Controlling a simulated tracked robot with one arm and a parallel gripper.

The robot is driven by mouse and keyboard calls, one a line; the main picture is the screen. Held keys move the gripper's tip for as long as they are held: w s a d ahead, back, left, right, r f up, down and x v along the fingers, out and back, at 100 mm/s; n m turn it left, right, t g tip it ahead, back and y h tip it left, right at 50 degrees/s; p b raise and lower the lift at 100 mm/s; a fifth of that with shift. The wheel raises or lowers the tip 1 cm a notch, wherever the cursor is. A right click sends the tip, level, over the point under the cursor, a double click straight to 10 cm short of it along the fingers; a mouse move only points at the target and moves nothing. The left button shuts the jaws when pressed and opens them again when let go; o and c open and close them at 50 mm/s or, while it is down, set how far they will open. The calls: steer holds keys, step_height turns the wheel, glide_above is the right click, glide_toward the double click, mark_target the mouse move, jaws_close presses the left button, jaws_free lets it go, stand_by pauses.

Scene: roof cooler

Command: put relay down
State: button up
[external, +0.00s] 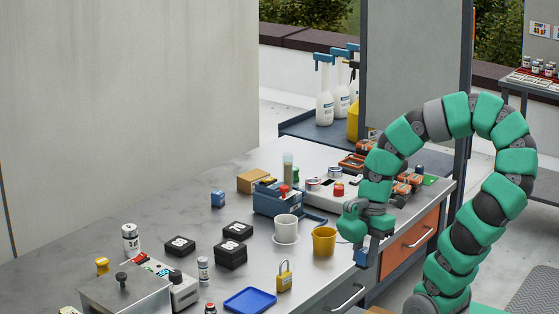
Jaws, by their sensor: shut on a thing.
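My gripper (363,241) hangs at the right front edge of the grey worktop, pointing down. It is shut on a small blue block, the relay (361,257), which shows below the fingers. In this view the relay overlaps the table's front edge, and I cannot tell its height above the top. A similar blue block (218,199) stands on the middle of the worktop. A blue tray (249,300) lies flat and empty near the front.
A yellow cup (324,241) stands just left of my gripper, with a white cup (286,229) beyond it. A yellow padlock (284,276) and black boxes (230,256) are further left. The worktop's back left (150,205) is clear.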

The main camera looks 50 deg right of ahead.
steer(key=shift+s, duration=0.2)
steer(key=shift+w+d+r, duration=0.2)
steer(key=shift+w+r, duration=0.05)
steer(key=w+d+r+m+p, duration=0.5)
steer(key=w+d+p, duration=0.1)
steer(key=w+d, duration=0.45)
steer(key=w+d+r+m+t+h+p, duration=0.1)
steer(key=w+d+r+m+p, duration=0.4)
steer(key=w+d, duration=0.6)
steer(key=w+d+r+m+p, duration=0.4)
steer(key=w+d+p, duration=0.2)
steer(key=w+d, duration=0.45)
steer(key=w+d+m+p, duration=0.1)
steer(key=w+m+p, duration=0.1)
steer(key=w+p, duration=0.8)
steer(key=w+a+f+p, duration=0.2)
steer(key=w+a, duration=0.1)
steer(key=w, duration=0.3)
steer(key=w+a+f+p, duration=0.2)
steer(key=w+a+f, duration=0.1)
steer(key=w, duration=0.4)
steer(key=shift+w+m+t+h, duration=0.3)
steer(key=shift+m+h, duration=0.1)
